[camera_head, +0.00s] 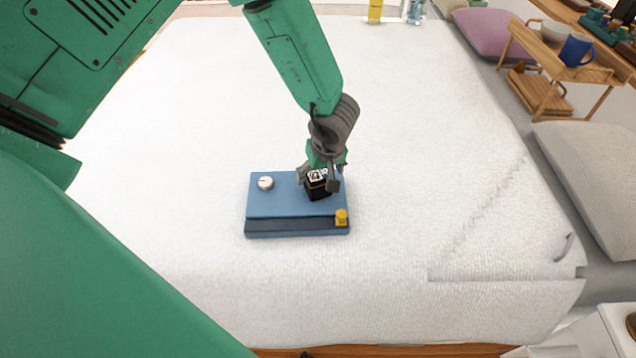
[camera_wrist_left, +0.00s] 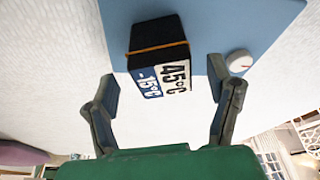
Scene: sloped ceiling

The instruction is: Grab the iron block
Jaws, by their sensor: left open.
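The iron block appears to be the small black block (camera_head: 317,190) on the right part of a blue flat device (camera_head: 283,188). In the left wrist view the black block (camera_wrist_left: 157,33) has an orange band and a label reading 45°C and -15°C. My left gripper (camera_head: 321,178) is above the block, partly hiding it in the head view. In the left wrist view the left gripper (camera_wrist_left: 163,90) is open, its fingers spread wider than the block, with the block ahead between them and no finger touching it. My right gripper is not in view.
The blue device has a white dial (camera_head: 265,183) and a yellow knob (camera_head: 341,217). It lies on a wide white bed (camera_head: 420,150) with clear space around it. A wooden tray table (camera_head: 560,70) with a blue mug (camera_head: 576,50) stands at the far right.

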